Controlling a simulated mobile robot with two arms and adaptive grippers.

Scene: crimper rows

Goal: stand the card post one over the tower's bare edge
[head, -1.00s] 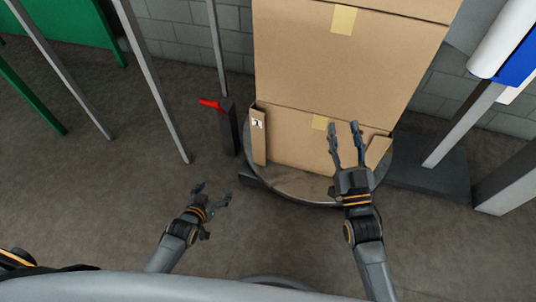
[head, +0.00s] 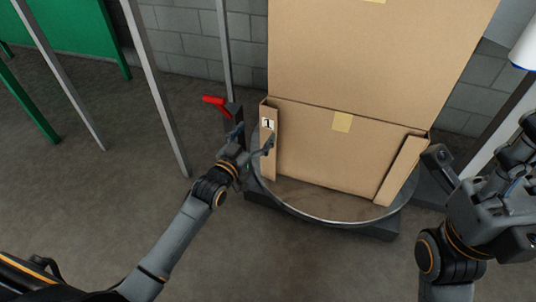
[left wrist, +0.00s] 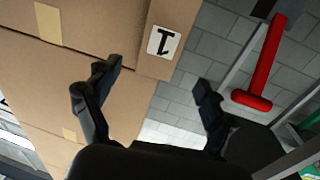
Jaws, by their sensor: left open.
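The card post marked 1 (head: 268,168) stands upright at the left front edge of the cardboard tower (head: 325,155). Its label also faces the left wrist camera, on the post (left wrist: 172,18). My left gripper (head: 253,140) is open at the post, its fingers apart on either side of the post's left part in the head view. A second card post (head: 402,170) is at the tower's right front edge. My right gripper (head: 478,175) is at the right, its fingers not clear.
The tower stands on a round turntable (head: 325,212) with a dark base. A dark post with a red handle (head: 214,101) is close to the left gripper; the handle also shows in the left wrist view (left wrist: 265,65). Grey uprights (head: 155,90) stand further left. Floor in front is clear.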

